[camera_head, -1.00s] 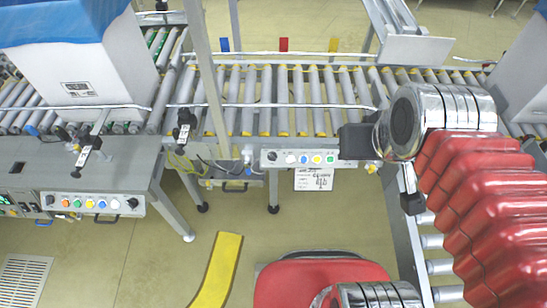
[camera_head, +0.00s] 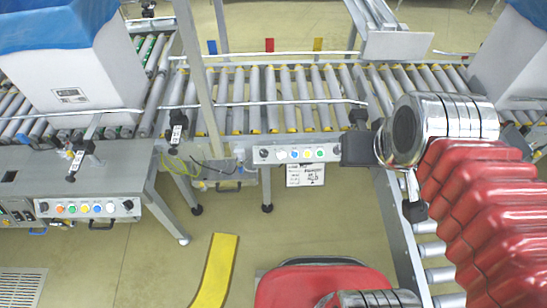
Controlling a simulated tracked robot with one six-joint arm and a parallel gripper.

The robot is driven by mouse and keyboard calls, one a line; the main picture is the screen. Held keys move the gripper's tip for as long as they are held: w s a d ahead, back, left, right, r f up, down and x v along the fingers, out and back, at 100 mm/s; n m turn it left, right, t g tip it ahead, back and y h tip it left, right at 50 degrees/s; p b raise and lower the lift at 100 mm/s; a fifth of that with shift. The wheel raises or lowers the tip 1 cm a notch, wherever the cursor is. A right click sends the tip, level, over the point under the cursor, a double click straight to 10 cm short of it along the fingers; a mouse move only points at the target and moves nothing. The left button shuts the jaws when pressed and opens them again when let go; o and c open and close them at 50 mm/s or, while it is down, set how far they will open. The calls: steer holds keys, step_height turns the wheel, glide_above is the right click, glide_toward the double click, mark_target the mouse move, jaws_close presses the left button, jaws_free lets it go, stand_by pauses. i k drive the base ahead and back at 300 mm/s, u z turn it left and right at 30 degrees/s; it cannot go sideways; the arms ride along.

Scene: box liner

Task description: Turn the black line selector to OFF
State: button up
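A black selector knob (camera_head: 264,153) sits at the left end of the light-grey control panel (camera_head: 334,153) on the front of the middle conveyor, beside a row of coloured buttons. Another panel at the lower left (camera_head: 88,209) has a black knob (camera_head: 44,207) at its left end and one (camera_head: 128,205) at its right end. No label shows which is the line selector, and the settings are too small to read. Dark parts of my gripper (camera_head: 357,149) show beside my chrome wrist, at the panel's right end in the picture. Its fingers are not clear. It is apart from all the knobs.
The roller conveyor (camera_head: 292,100) runs behind the panel, with a metal post (camera_head: 200,70) in front. A large box with a blue liner (camera_head: 70,65) stands at the left. A yellow floor strip (camera_head: 215,270) lies on open floor below.

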mark_target(263, 153)
steer(key=z, duration=0.5)
steer(key=k, duration=1.15)
steer(key=u, duration=0.05)
steer(key=i, duration=0.85)
steer(key=u, duration=1.35)
steer(key=i, duration=1.15)
steer(key=u, duration=0.35)
